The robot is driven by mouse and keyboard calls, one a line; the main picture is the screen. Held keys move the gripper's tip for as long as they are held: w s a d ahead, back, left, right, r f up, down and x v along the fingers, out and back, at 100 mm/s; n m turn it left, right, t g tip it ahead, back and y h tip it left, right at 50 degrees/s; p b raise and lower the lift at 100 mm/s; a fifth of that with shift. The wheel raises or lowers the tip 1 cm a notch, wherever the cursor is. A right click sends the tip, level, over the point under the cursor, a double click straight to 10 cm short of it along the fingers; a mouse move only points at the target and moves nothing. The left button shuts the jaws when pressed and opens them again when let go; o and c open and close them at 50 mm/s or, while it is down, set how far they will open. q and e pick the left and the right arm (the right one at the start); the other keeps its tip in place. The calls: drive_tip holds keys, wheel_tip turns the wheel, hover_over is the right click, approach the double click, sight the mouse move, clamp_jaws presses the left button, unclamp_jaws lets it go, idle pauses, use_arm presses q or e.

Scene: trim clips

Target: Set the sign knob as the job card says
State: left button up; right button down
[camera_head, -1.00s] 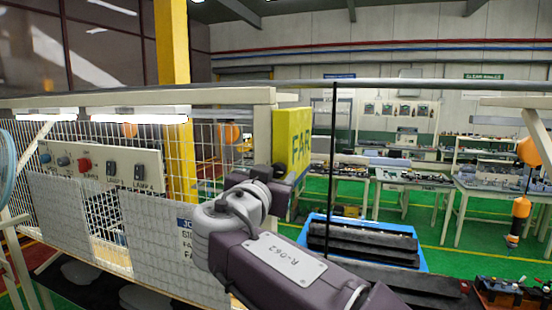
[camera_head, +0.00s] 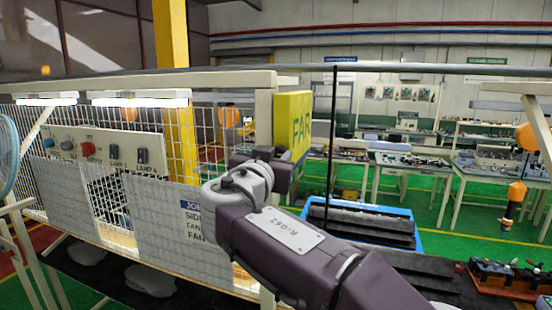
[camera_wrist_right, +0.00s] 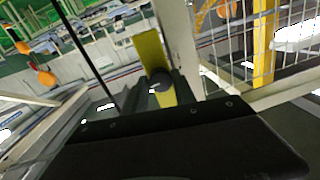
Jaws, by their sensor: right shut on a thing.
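The yellow sign (camera_head: 293,120) stands at the end of the mesh frame, with dark letters starting "FA" on the face I see at a slant; the last letter is unclear. In the right wrist view the sign (camera_wrist_right: 148,48) is a yellow strip with a round dark knob (camera_wrist_right: 160,80) in front of it. My right gripper (camera_head: 268,158) is at the sign's lower left, shut on the knob. The job card (camera_head: 190,222) on the mesh has a blue header and lines reading "SIDE" and "FAN"; my right arm hides its right part. My left gripper is out of view.
A control panel (camera_head: 75,150) with blue, grey and red knobs and dark switches hangs on the mesh at left. A blue tray (camera_head: 405,214) with black parts lies right of the arm.

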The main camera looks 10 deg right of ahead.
drive_tip(key=n+b, duration=0.1)
drive_tip(key=n, duration=0.1)
drive_tip(key=shift+f+n+b, duration=0.1)
drive_tip(key=shift+n+b, duration=0.25)
drive_tip(key=shift+n, duration=0.05)
drive_tip(key=n, duration=0.3)
drive_tip(key=shift+n+g+b, duration=0.3)
drive_tip(key=shift+g, duration=0.1)
drive_tip(key=n, duration=0.5)
drive_tip(key=shift+r+p, duration=0.25)
drive_tip(key=shift+p, duration=0.05)
drive_tip(key=n+g+p, duration=0.1)
drive_tip(key=n, duration=0.3)
drive_tip(key=shift+n+h, duration=0.4)
drive_tip(key=c, duration=1)
unclamp_jaws()
drive_tip(key=shift+w, duration=0.1)
